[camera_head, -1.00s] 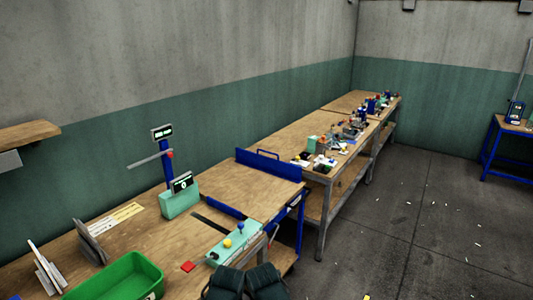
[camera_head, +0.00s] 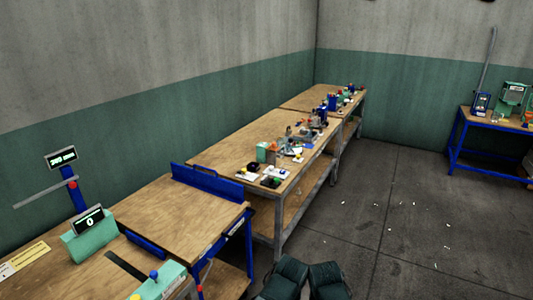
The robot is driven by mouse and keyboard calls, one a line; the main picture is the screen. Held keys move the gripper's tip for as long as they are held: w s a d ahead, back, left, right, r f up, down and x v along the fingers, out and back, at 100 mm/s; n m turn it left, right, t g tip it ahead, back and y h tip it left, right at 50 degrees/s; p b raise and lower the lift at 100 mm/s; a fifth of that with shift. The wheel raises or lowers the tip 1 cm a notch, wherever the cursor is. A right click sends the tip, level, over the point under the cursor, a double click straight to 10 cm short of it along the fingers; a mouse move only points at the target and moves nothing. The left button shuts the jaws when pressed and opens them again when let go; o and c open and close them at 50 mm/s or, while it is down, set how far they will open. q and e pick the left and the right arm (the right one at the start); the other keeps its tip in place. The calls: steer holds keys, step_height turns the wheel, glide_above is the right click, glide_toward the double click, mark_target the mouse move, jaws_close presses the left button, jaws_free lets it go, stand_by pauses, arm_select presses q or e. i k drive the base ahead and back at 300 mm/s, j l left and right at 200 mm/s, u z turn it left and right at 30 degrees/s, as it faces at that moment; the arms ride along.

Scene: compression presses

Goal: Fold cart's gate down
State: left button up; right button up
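The cart (camera_head: 178,222) has a wooden top on a blue frame and stands between two wooden workbenches. A blue panel, which looks like its gate (camera_head: 207,184), stands upright along the far edge of the top. Two dark blocky shapes at the bottom edge look like my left gripper (camera_head: 285,279) and my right gripper (camera_head: 329,281). They are side by side over the floor, to the right of the cart and apart from the gate. Their fingers are not clear, and nothing is seen held in them.
The near bench holds a green scale (camera_head: 90,235) and a control box (camera_head: 160,281). The bench beyond the cart (camera_head: 238,146) carries several small parts. A blue-framed table (camera_head: 490,123) stands at the far right. The grey floor (camera_head: 390,220) between is mostly open.

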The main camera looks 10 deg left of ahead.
mark_target(235, 191)
steer(key=i+l+z, duration=0.1)
steer(key=i, duration=0.45)
steer(key=i+l+z, duration=0.15)
steer(key=i, duration=0.4)
steer(key=i+u, duration=0.6)
steer(key=u, duration=0.15)
steer(key=i+u, duration=0.2)
steer(key=u, duration=0.2)
steer(key=i+u, duration=0.45)
steer(key=u, duration=0.3)
steer(key=i+l+u, duration=0.2)
steer(key=u, duration=0.2)
